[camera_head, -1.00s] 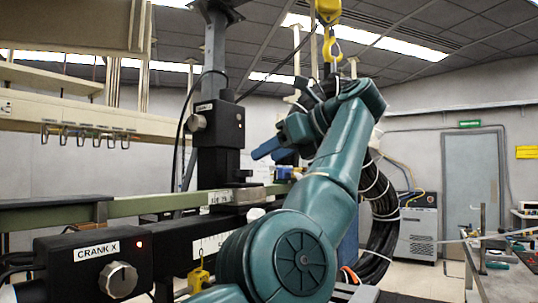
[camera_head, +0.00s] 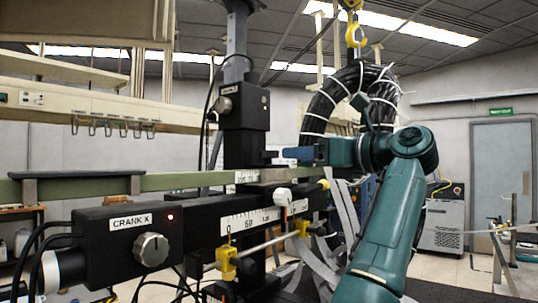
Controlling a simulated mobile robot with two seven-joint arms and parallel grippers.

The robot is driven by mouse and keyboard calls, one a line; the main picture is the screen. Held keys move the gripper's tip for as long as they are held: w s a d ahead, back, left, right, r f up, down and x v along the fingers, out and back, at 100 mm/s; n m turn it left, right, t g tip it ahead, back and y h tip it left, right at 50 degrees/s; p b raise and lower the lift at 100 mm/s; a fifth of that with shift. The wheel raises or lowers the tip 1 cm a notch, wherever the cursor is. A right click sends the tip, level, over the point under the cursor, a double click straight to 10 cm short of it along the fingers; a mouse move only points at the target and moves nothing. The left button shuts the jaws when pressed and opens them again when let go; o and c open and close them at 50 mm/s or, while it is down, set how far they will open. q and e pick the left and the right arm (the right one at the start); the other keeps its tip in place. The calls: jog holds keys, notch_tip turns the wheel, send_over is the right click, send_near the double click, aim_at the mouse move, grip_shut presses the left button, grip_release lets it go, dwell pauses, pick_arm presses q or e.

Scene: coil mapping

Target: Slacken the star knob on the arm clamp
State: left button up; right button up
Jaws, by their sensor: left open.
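My left gripper (camera_head: 300,154) shows in the head view at the end of my teal arm, pointing left. Its blue fingers are open, seen side-on, with nothing visible between them. It is above the right end of the black rail and right of the dark column. A small white knob (camera_head: 282,197) is on the front of the rail, below the gripper and apart from it. A yellow piece (camera_head: 325,184) is at the rail's right end. I cannot tell which part is the arm clamp's star knob. My right gripper is not in view.
The CRANK X box (camera_head: 125,240) with a silver knob (camera_head: 150,249) is at lower left. Another silver knob (camera_head: 224,105) is on the column. A green beam (camera_head: 90,189) runs behind the rail (camera_head: 205,233). A yellow hook (camera_head: 355,35) hangs above the arm. Cables hang around.

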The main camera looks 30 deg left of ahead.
aim_at(276, 154)
pick_arm(q)
jog(key=a, duration=0.3)
jog(key=w+a+p, duration=0.1)
jog(key=a, duration=0.6)
jog(key=shift+w+p, duration=0.3)
jog(key=shift+p, duration=0.05)
jog(key=c, duration=1)
jog(key=shift+g, duration=0.3)
jog(key=shift+n+g, duration=0.3)
jog(key=shift+n, duration=0.1)
jog(key=shift+n+g, duration=0.3)
jog(key=shift+g, duration=0.2)
